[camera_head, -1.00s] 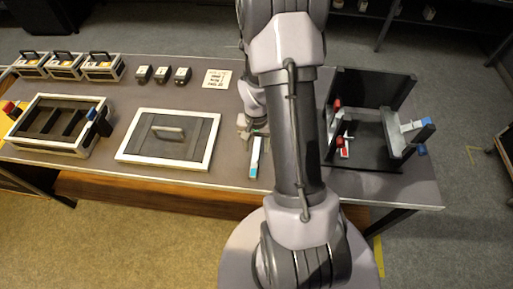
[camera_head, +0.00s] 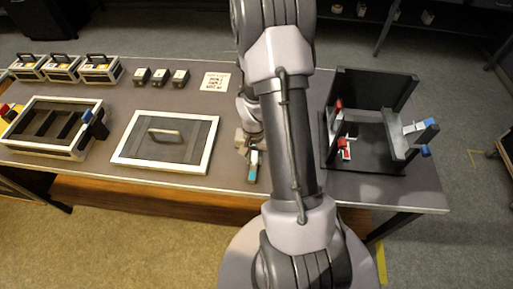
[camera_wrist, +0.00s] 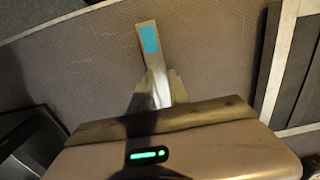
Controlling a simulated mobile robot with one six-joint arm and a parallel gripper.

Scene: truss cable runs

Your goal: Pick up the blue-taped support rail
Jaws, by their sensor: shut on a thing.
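The support rail is a short pale grey bar with a blue tape band. In the head view the blue-taped rail (camera_head: 252,176) is near the table's front edge, left of my arm, its far part hidden by my gripper. My gripper (camera_head: 249,147) is low over the table at the rail. In the wrist view the rail (camera_wrist: 156,63) runs up from between the fingers, blue tape near its free end. My gripper (camera_wrist: 159,84) is shut on the rail there. I cannot tell whether the rail is off the table.
A dark fixture with upright panels (camera_head: 373,88) stands right of my arm. A framed panel with a handle (camera_head: 165,143) lies left of the rail. An open compartment box (camera_head: 60,150) is farther left. Black blocks, small cases and a printed card (camera_head: 215,82) line the back.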

